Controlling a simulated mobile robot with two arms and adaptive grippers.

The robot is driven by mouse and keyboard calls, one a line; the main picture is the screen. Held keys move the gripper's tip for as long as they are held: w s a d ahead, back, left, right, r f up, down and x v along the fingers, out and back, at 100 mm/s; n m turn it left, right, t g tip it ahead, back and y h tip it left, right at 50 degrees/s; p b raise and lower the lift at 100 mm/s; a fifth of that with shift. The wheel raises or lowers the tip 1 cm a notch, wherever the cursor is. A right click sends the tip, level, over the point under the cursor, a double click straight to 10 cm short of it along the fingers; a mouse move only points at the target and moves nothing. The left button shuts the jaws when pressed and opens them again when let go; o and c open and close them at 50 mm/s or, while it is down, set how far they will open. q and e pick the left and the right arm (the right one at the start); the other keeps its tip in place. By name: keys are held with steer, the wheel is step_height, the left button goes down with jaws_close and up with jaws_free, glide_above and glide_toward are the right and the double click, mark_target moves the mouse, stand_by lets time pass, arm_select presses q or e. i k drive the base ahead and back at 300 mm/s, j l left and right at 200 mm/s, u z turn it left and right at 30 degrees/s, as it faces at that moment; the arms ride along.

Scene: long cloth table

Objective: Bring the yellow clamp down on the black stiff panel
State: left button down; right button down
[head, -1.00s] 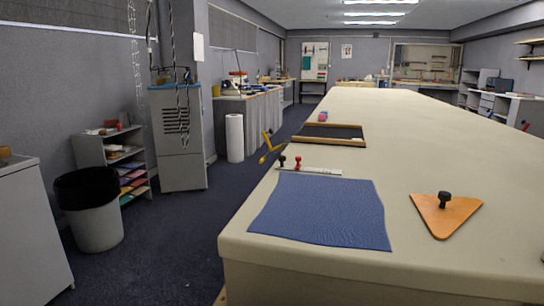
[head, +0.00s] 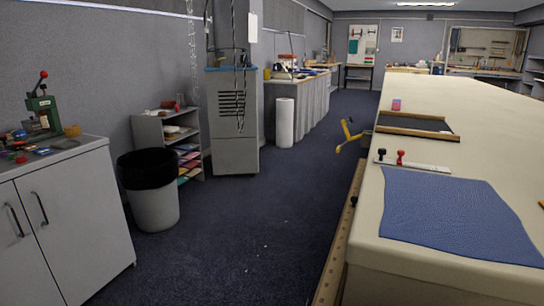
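The yellow clamp (head: 348,134) is at the left edge of the long table, beside the near end of a wood-edged frame. The dark stiff panel (head: 425,123) lies on the cloth table, between two wooden bars. I cannot tell whether the clamp touches the panel; it appears out past the table edge with its arm raised. Neither of my grippers shows in the head view.
On the long table (head: 470,97) lie a blue cloth (head: 450,213), a white strip with black and red knobs (head: 412,164) and a small pink-blue block (head: 396,105). A bin (head: 151,190) and white cabinet (head: 62,215) stand left. The dark floor (head: 260,215) between is clear.

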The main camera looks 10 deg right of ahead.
mark_target(342, 121)
steer(key=i+j+u, duration=0.9)
steer(key=i+z, duration=0.4)
steer(key=i+j+z, duration=0.15)
steer(key=z, duration=0.25)
steer(key=i+j, duration=0.05)
steer(key=i, duration=0.05)
